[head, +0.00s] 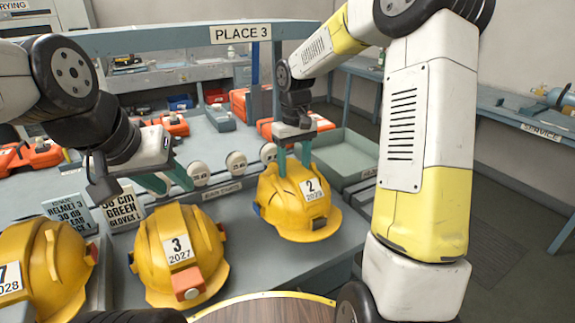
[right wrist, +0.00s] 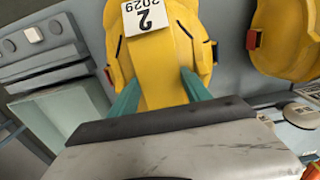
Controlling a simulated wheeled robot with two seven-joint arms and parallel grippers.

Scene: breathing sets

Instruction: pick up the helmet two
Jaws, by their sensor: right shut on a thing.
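The yellow helmet two (head: 283,208), with a white label reading 2 and 2029, is at the right end of the row of helmets in the head view. My right gripper (head: 295,163) comes down from above and is shut on its crown. In the right wrist view, helmet two (right wrist: 158,75) sits between the two green fingers (right wrist: 160,90). I cannot tell whether the helmet touches the grey bench. My left gripper (head: 168,182) is open and empty, above and behind helmet three (head: 179,240), its green fingers apart.
Another yellow helmet (head: 45,265) stands at the far left. Sign cards (head: 119,208) and round white pieces (head: 236,162) stand behind the helmets. A grey-green tray (head: 345,150) lies behind helmet two on the right. A blue frame with a PLACE 3 sign (head: 240,33) spans the back.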

